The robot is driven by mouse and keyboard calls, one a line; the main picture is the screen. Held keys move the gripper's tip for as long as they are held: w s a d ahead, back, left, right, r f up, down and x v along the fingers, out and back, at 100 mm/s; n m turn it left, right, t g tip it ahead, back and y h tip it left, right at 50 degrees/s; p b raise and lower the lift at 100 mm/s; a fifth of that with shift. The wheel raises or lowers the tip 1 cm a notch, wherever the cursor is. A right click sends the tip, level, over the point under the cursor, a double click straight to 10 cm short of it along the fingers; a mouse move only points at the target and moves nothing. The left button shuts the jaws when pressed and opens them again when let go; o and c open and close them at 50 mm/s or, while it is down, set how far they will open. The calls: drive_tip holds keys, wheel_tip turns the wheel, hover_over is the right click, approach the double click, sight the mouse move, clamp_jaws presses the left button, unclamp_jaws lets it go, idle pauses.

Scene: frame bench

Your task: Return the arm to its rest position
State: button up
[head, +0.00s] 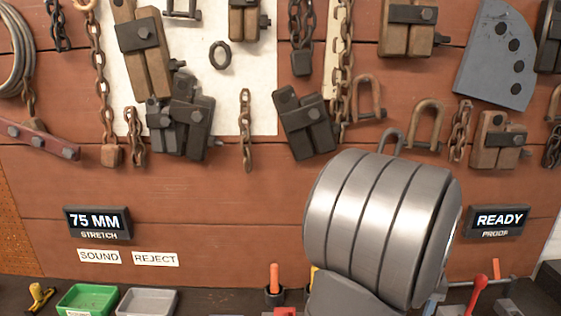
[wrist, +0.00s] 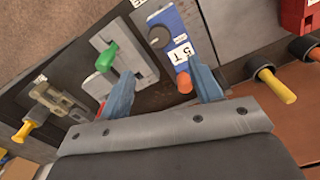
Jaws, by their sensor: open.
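My gripper (wrist: 162,92) shows in the wrist view with its two blue-grey fingers spread apart and nothing between them. A blue block (wrist: 172,38) marked "5 T", with a dark knob and an orange end, lies beyond the fingers, and its orange end shows near the right finger. I cannot tell how far the fingers are above it. In the head view a large ribbed metal part of my own arm fills the lower right middle, and my gripper does not show there.
A green handle (wrist: 107,57) on a grey plate, a yellow-ended clamp (wrist: 45,110), a yellow handle (wrist: 277,86) and a red block (wrist: 298,16) surround the gripper. The head view shows a green tray (head: 87,299), a grey tray (head: 147,301), a red lever (head: 479,284) and chains hanging on the back board (head: 200,190).

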wheel_tip(320, 180, down, 12)
drive_tip(key=shift+f, duration=0.15)
drive_tip(key=shift+n, duration=0.3)
wheel_tip(320, 180, up, 17)
drive_tip(key=m, duration=1.6)
drive_tip(key=shift+m, duration=0.4)
drive_tip(key=shift+s+a, duration=0.1)
drive_tip(key=shift+a, duration=0.05)
